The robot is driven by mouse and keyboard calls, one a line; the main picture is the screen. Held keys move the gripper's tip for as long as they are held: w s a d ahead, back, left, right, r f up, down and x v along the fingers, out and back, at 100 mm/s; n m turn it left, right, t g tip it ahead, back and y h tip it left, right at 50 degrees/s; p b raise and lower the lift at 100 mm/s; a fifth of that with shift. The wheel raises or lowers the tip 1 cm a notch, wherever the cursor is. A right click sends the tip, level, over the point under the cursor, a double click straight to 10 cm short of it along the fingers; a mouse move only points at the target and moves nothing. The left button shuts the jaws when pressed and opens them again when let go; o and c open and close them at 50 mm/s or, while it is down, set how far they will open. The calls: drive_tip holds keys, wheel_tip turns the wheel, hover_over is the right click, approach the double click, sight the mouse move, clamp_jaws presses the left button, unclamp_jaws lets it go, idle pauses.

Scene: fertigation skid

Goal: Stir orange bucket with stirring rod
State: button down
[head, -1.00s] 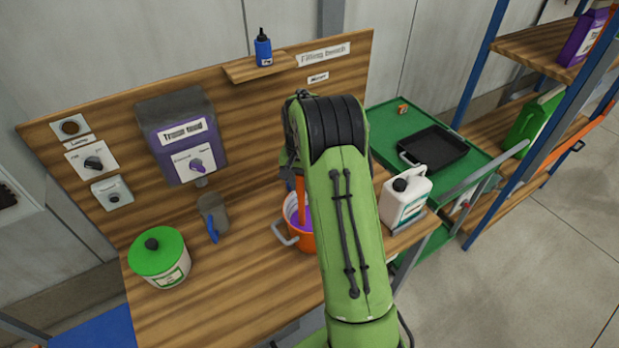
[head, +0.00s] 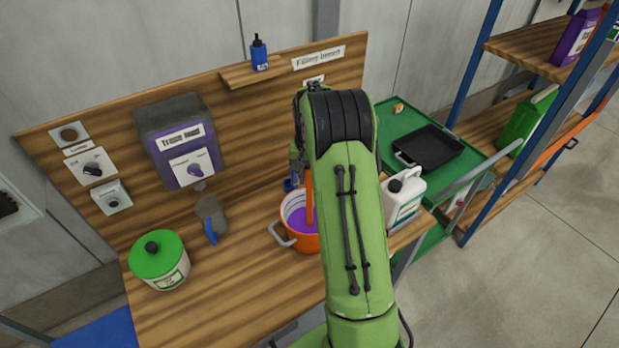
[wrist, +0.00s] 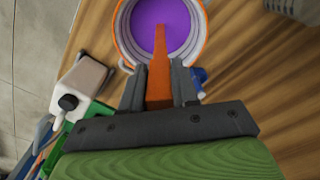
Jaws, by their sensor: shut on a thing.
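The orange bucket (head: 304,243) stands on the wooden bench and holds purple liquid. In the wrist view its rim (wrist: 203,45) and the purple surface show at the top. My gripper (wrist: 159,85) is shut on the orange stirring rod (wrist: 159,68). In the wrist view the rod's far end reaches over the purple liquid. In the head view the rod (head: 309,200) runs down into the bucket, and its lower end is hidden by the liquid. My arm hides the bucket's right side and most of the gripper in the head view.
A white jug (head: 403,197) stands close right of the bucket. The purple dosing box (head: 182,140) is on the back board. The bench front is clear.

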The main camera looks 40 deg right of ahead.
wheel_tip(320, 180, up, 12)
drive_tip(key=shift+f, duration=0.15)
idle(0.5)
idle(0.4)
